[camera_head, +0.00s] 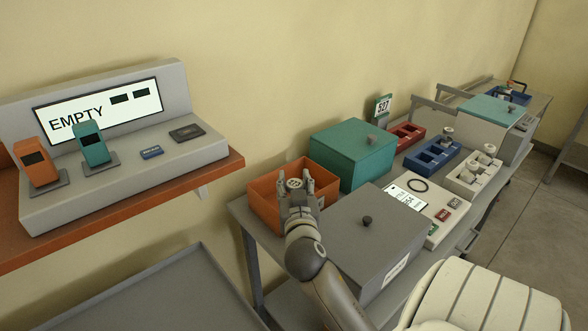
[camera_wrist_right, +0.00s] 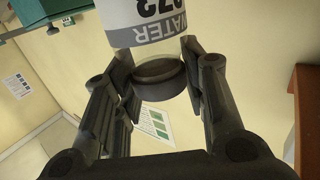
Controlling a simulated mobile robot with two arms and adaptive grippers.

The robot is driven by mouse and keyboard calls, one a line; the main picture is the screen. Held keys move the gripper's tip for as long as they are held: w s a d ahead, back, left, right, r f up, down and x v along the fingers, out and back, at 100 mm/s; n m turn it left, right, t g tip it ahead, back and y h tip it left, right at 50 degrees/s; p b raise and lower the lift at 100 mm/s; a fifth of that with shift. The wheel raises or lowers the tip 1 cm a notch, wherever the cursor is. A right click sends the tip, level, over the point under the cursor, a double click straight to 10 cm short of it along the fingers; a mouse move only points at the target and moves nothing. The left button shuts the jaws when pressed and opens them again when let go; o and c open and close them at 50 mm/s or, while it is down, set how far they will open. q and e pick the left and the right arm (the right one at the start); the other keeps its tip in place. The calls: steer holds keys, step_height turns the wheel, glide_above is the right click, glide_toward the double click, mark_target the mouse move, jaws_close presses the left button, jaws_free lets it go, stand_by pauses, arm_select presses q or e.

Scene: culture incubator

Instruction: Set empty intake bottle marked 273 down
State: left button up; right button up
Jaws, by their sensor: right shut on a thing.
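My right gripper (camera_head: 296,187) is shut on the bottle marked 273 (camera_wrist_right: 155,20), with a finger on each side of its dark cap. The right gripper (camera_wrist_right: 158,68) also shows in the wrist view, where the label reads "WATER" and "273" upside down. In the head view only a small round top of the bottle (camera_head: 294,183) shows between the fingers, in front of the open orange bin (camera_head: 263,189). Whether the bottle touches the bin is hidden. My left gripper is not in view.
A teal lidded box (camera_head: 350,152) and a grey lidded box (camera_head: 368,235) stand close to the bin. A display reading EMPTY (camera_head: 98,108) is on the orange shelf (camera_head: 120,215) at left. Blue rack (camera_head: 432,158) and cream rack (camera_head: 470,178) stand farther right.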

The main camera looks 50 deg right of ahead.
steer(key=d+r+m+g+h, duration=0.4)
steer(key=d+r+g, duration=0.1)
steer(key=d, duration=0.6)
arm_select(q)
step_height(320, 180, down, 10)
steer(key=b, duration=1)
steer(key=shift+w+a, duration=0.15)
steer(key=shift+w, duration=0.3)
arm_select(e)
steer(key=w+a+f, duration=0.2)
steer(key=w+f, duration=0.4)
steer(key=w+a+f, duration=0.2)
steer(key=w+f, duration=0.4)
steer(key=f, duration=0.1)
steer(key=shift+a, duration=0.4)
steer(key=shift+f, duration=0.1)
steer(key=shift+f+b, duration=0.6)
steer(key=shift+b, duration=0.25)
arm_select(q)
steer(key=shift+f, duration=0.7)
arm_select(e)
steer(key=o, duration=0.9)
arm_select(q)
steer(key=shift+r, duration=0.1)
arm_select(e)
steer(key=shift+r, duration=0.15)
